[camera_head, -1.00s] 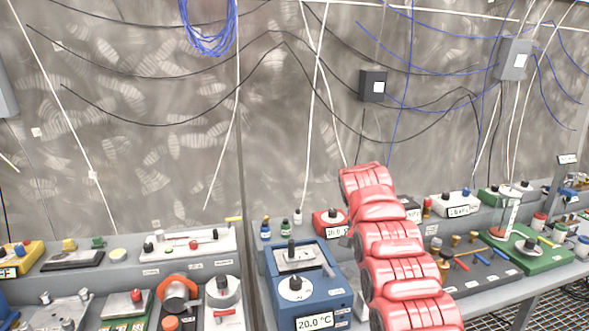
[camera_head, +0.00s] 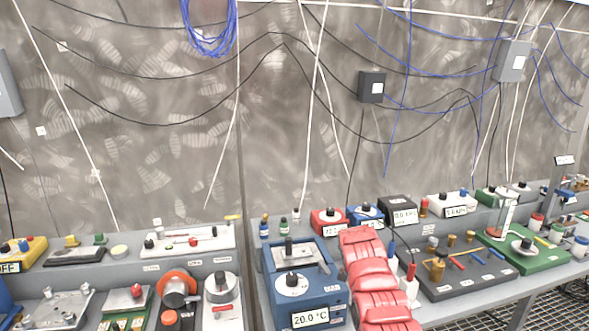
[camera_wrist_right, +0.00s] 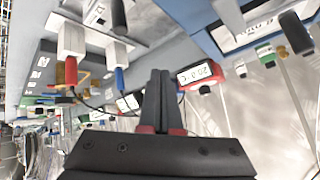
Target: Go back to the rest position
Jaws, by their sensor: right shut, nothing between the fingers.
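My red right arm (camera_head: 368,265) rises from the bottom centre of the head view, in front of the bench and beside the blue device. Its gripper does not show there. In the right wrist view, my right gripper (camera_wrist_right: 160,78) has its two dark fingers together with nothing between them. The wrist picture appears upside down, with bench instruments around the fingers. My left arm and left gripper are in neither view.
The blue device (camera_head: 303,279) reading 20.0 °C stands left of my arm. A dark panel with brass posts (camera_head: 460,270) and a green board (camera_head: 525,250) are to the right. An orange-rimmed device (camera_head: 177,285) stands left.

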